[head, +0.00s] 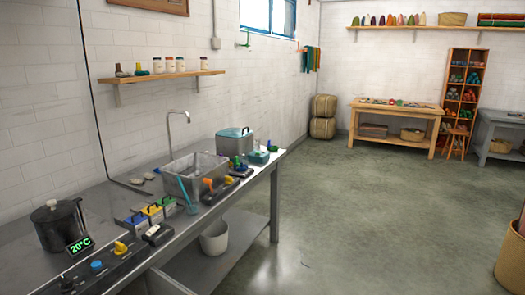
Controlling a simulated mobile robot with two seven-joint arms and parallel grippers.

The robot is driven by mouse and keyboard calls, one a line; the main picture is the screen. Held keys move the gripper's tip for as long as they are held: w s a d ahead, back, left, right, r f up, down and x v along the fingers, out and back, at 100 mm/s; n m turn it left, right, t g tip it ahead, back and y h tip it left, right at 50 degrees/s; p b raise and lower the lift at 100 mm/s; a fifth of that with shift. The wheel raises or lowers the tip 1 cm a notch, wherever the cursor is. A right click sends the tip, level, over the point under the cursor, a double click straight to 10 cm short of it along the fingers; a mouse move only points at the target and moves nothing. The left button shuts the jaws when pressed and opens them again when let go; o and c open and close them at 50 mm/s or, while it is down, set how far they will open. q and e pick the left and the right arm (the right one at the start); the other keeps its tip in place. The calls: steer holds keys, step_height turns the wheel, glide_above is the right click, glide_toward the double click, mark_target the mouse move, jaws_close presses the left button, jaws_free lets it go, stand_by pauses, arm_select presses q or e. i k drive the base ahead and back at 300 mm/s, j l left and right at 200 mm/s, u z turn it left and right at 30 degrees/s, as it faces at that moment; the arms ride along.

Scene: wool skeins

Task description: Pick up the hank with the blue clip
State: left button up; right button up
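I cannot make out a hank with a blue clip for certain. Teal, green and reddish hanks (311,59) hang on the far part of the left wall, too small to show any clip. Small coloured items (395,102) lie on the wooden table (391,113) at the back, also too small to tell. On the near metal counter, a small blue piece (96,265) and a yellow piece (121,247) sit on a dark strip; what they are is unclear. Neither of my grippers is in view.
The metal counter (215,215) along the left wall holds a black pot (62,226), a sink (195,176) and a lidded grey vessel (235,141). An orange cubby shelf (464,92) stands at the back right. A basket (511,257) is at the right edge. The middle floor (350,210) is clear.

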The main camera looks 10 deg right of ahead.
mark_target(270, 148)
steer(key=z, duration=0.8)
steer(key=i+l, duration=0.1)
steer(key=l, duration=0.2)
steer(key=l+z, duration=0.1)
steer(key=l, duration=0.2)
steer(key=i+l, duration=0.15)
steer(key=l, duration=0.15)
steer(key=i+l+z, duration=0.3)
steer(key=i+l, duration=0.6)
steer(key=i+u, duration=0.15)
steer(key=i, duration=0.4)
steer(key=i+l+u, duration=0.1)
steer(key=i, duration=0.4)
steer(key=i+l+u, duration=0.15)
steer(key=i, duration=0.4)
steer(key=i+u, duration=0.25)
steer(key=i, duration=0.55)
steer(key=i+l+u, duration=0.15)
steer(key=i+u, duration=0.15)
steer(key=i, duration=0.5)
